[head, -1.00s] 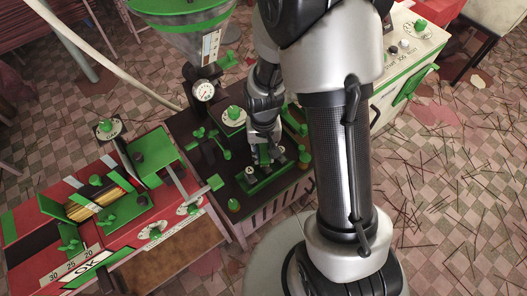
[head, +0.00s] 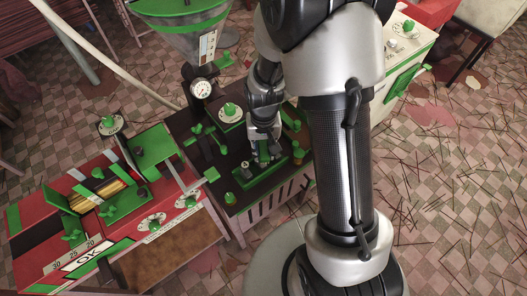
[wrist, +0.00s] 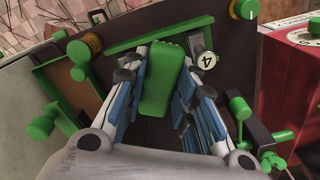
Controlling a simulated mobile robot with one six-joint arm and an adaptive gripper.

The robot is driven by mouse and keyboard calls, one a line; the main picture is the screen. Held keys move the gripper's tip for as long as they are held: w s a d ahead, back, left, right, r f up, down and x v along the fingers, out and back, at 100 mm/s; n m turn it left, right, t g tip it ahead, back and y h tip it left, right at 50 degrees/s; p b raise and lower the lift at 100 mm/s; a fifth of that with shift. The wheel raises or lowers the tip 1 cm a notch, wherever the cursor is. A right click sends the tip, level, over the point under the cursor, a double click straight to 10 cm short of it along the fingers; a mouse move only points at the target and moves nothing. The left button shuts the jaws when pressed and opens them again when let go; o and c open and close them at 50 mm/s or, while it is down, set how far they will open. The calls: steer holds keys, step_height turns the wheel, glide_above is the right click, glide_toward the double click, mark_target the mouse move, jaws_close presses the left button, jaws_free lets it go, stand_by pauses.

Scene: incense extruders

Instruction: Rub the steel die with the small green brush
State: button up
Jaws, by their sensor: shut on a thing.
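My gripper (head: 263,150) is over a shallow green tray (head: 242,186) on the dark table. In the wrist view its blue-padded fingers (wrist: 163,92) are closed on both sides of a green block (wrist: 164,72), which I take to be the small green brush. Its lower side and any bristles are hidden. A small steel cylinder with a white top marked 4, seemingly the steel die (wrist: 203,63), stands upright just right of the brush in the wrist view. In the head view it is at the tray's left end (head: 245,167). I cannot tell whether the brush touches it.
A red machine (head: 185,223) with green levers and dials stands left of the dark table. A pressure gauge (head: 201,89) and a funnel (head: 180,35) stand behind. Green knobs and valves surround the tray closely. A white cabinet (head: 412,48) is at the right.

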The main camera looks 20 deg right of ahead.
steer(key=shift+r+p, duration=2.2)
steer(key=shift+r, duration=0.75)
steer(key=shift+f, duration=0.1)
